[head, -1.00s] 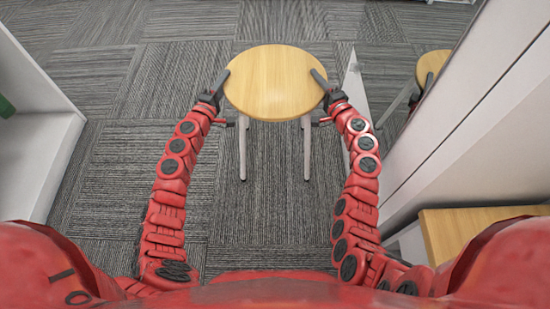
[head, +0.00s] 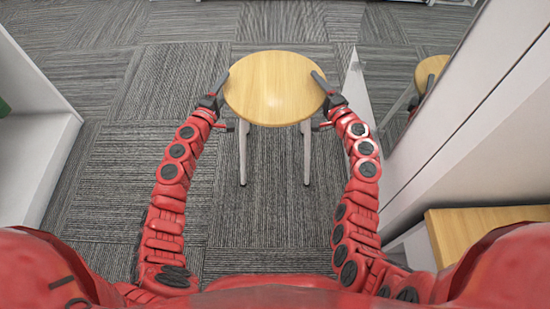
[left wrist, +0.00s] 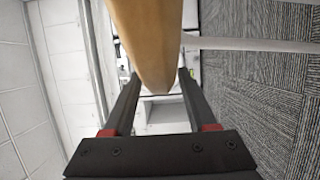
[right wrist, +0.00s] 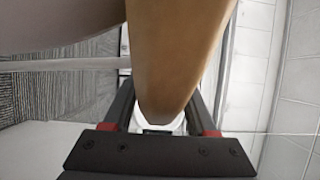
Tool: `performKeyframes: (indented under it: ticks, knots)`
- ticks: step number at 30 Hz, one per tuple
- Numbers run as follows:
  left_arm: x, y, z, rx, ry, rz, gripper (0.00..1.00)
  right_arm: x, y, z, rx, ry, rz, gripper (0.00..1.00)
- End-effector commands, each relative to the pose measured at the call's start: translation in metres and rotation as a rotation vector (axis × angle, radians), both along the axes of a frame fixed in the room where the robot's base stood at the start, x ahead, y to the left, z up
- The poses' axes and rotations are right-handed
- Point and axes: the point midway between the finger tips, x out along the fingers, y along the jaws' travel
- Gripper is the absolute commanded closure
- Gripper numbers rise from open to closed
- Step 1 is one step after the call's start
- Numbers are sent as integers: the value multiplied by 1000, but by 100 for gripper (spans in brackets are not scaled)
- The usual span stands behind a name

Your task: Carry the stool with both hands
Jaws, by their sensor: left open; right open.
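The stool has a round light-wood seat (head: 275,88) and pale grey legs (head: 306,155); it stands upright on the carpet ahead of me. My left gripper (head: 219,86) is at the seat's left edge, open. In the left wrist view the seat's edge (left wrist: 150,40) lies between its two dark fingers (left wrist: 157,100). My right gripper (head: 324,86) is at the seat's right edge, open. In the right wrist view the seat's edge (right wrist: 175,60) lies between its fingers (right wrist: 160,108). Whether a finger touches the wood is not clear. The far legs are hidden.
A white cabinet (head: 40,150) stands at the left. A tall white unit (head: 455,120) with a reflective panel showing part of a stool stands close on the right. A wooden-topped piece (head: 480,230) is at the lower right. Grey carpet (head: 270,225) is clear between my arms.

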Motion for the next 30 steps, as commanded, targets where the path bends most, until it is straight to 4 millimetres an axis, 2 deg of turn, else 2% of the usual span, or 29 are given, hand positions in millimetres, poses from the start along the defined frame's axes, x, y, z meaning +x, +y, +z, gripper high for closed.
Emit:
performKeyframes:
  ticks: [5, 18, 25, 30]
  knots:
    - [-16, 8, -3, 5, 4, 3, 43, 0, 0, 0, 0, 1, 0, 43]
    - [-96, 38, -2, 1, 2, 4, 43, 0, 0, -1, 0, 1, 1, 43]
    - [-111, 41, 0, 0, 0, 1, 43, -3, -2, -1, 1, 0, -1, 43]
    - [-112, 41, 0, 0, 0, 1, 43, -22, -10, -1, 0, 1, -3, 43]
